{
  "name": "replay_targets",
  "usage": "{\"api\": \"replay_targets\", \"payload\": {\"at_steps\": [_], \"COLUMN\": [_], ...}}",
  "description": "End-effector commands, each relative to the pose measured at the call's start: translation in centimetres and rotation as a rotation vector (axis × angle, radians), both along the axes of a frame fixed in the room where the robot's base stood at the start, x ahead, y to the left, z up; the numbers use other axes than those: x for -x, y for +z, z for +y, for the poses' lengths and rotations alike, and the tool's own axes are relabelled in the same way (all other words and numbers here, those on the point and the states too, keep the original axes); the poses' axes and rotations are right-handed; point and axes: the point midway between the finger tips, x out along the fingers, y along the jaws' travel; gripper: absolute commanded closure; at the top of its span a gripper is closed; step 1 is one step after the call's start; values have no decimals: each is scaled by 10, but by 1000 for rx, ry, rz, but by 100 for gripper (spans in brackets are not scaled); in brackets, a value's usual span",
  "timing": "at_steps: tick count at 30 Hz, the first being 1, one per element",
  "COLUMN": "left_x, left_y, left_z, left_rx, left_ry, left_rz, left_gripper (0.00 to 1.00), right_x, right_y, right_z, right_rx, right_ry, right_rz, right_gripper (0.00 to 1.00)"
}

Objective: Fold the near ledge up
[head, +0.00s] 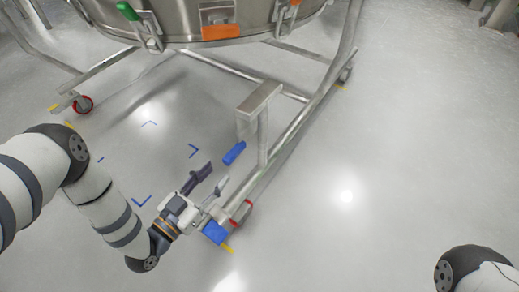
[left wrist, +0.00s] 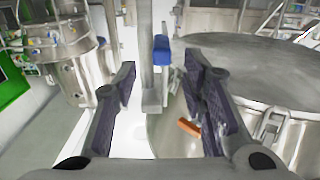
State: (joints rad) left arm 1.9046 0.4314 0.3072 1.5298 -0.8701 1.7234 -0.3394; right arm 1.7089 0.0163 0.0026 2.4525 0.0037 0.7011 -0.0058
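A flat steel ledge (head: 259,97) sits on a short post at the near side of the wheeled steel frame (head: 300,125). A blue grip (head: 234,152) shows just left of that post; I cannot tell how it is joined to the ledge. My left gripper (head: 215,177) is open and empty, low beside the frame, short of the blue grip and not touching it. In the left wrist view, a blue grip (left wrist: 162,50) and a steel upright (left wrist: 147,60) show between the spread fingers (left wrist: 162,88), beyond the tips. My right gripper is out of view.
A large steel vessel (head: 190,22) with orange and green latches stands on the frame. A near caster (head: 241,211) and a blue piece (head: 215,232) lie close to my left wrist. A red caster (head: 83,105) is at far left. The floor at right is clear.

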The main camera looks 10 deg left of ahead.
Motion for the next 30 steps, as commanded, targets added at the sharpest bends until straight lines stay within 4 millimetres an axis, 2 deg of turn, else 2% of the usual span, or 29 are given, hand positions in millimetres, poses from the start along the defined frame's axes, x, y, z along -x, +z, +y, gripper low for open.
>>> {"api": "replay_targets", "payload": {"at_steps": [9,15,19,26,30], "left_x": [-69,-102,-110,-111,-111], "left_y": [-2,-1,1,2,2], "left_z": [-25,-37,-40,-41,-40], "left_rx": [1,1,1,0,1], "left_ry": [0,0,0,0,0], "left_rz": [-1,1,1,1,1], "left_gripper": [62,62,62,62,93], "right_x": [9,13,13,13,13], "right_y": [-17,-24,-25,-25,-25], "right_z": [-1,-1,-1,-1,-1], "right_rx": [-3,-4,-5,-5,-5], "right_ry": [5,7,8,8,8], "right_rz": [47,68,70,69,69], "right_gripper": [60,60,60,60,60]}}
